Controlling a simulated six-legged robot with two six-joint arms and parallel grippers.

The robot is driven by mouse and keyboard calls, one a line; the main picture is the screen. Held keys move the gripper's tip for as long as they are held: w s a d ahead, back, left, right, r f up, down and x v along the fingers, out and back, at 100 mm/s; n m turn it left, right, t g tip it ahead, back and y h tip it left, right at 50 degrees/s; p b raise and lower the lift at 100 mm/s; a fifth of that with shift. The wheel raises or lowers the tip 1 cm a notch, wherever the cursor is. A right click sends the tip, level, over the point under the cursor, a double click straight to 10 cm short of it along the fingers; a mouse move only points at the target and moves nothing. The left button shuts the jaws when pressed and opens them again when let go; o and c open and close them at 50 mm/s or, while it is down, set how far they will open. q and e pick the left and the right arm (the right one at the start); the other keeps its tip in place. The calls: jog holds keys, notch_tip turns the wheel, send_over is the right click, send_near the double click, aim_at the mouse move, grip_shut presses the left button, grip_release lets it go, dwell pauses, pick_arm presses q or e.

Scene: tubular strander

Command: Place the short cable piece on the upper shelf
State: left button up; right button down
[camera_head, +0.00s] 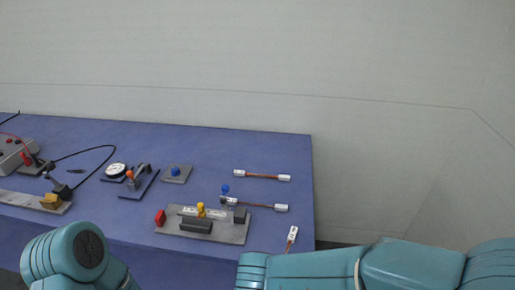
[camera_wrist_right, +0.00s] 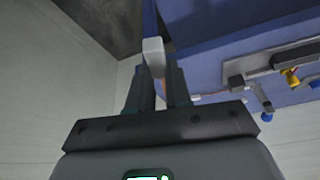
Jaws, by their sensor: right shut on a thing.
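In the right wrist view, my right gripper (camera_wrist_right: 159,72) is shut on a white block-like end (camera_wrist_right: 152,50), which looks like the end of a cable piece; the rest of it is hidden. In the head view, a white-ended cable piece (camera_head: 292,234) shows above my right arm at the table's right front, its lower part hidden. I cannot tell for certain whether it is the held one. Two other cable pieces with white ends and copper middles lie at the back (camera_head: 262,176) and beside the fixture (camera_head: 260,206). My left gripper is out of view. No upper shelf is visible.
The blue table (camera_head: 220,143) ends at the right, before a pale wall. On it are a grey fixture plate (camera_head: 232,234) with red and yellow parts, a small plate with a blue knob (camera_head: 175,173), a dial gauge (camera_head: 116,170) and a grey box (camera_head: 12,153) with leads.

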jog(key=w+d+f+n, duration=0.1)
jog(key=w+d+n, duration=0.1)
jog(key=d, duration=0.6)
jog(key=w+d+n+y, duration=0.1)
jog(key=w+d+n, duration=0.1)
jog(key=w+d, duration=0.3)
jog(key=d, duration=0.3)
jog(key=shift+d+f+y, duration=0.3)
jog(key=shift+f, duration=0.05)
